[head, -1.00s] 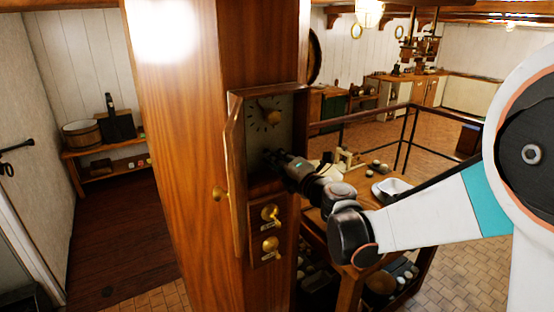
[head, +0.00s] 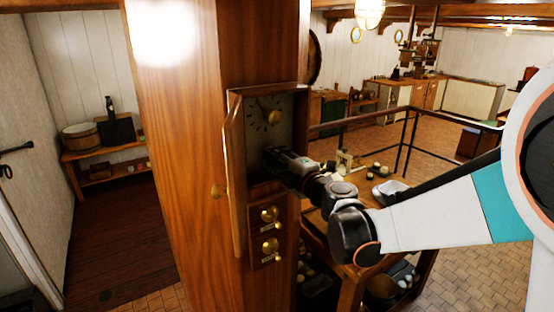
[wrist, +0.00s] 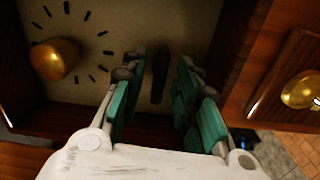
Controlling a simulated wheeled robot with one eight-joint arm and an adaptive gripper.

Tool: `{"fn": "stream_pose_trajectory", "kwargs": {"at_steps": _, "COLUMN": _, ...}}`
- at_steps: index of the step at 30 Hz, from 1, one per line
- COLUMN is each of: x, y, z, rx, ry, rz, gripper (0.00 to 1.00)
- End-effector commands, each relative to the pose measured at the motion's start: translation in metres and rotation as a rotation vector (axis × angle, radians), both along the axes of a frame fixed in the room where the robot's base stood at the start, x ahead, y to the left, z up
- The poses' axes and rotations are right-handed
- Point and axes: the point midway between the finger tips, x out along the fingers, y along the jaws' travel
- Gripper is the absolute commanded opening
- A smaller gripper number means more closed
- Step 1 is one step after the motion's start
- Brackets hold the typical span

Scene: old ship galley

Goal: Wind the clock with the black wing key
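The clock (head: 252,113) is a wooden case on a wide wooden pillar, its door swung open to the left. Its pale dial with black marks carries a brass knob (head: 268,115), also in the wrist view (wrist: 55,60). The black wing key (wrist: 160,73) stands out dark and narrow on the dial face in the wrist view. My gripper (wrist: 160,90) is open, its teal-padded fingers on either side of the key with gaps showing. In the head view my gripper (head: 275,155) reaches into the case from the right and hides the key.
Two brass switches (head: 269,214) (head: 270,245) sit on a plate below the clock. The case's side walls stand close around my gripper. A table (head: 345,250) with small items and a white basin (head: 391,188) is behind my arm. A dark railing (head: 400,140) stands farther back.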

Motion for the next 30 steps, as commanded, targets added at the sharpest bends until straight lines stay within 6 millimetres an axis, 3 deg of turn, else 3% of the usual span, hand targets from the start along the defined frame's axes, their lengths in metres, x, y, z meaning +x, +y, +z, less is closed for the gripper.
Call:
{"fn": "stream_pose_trajectory", "kwargs": {"at_steps": 5, "x": -0.006, "y": -0.005, "z": 0.000, "rx": -0.001, "ry": -0.001, "rz": -0.001, "gripper": 0.28}}
{"fn": "stream_pose_trajectory", "kwargs": {"at_steps": 18, "x": -0.047, "y": -0.032, "z": 0.000, "rx": -0.001, "ry": -0.001, "rz": -0.001, "gripper": 0.28}}
{"fn": "stream_pose_trajectory", "kwargs": {"at_steps": 30, "x": -0.050, "y": -0.037, "z": 0.000, "rx": 0.010, "ry": 0.001, "rz": -0.012, "gripper": 0.28}}
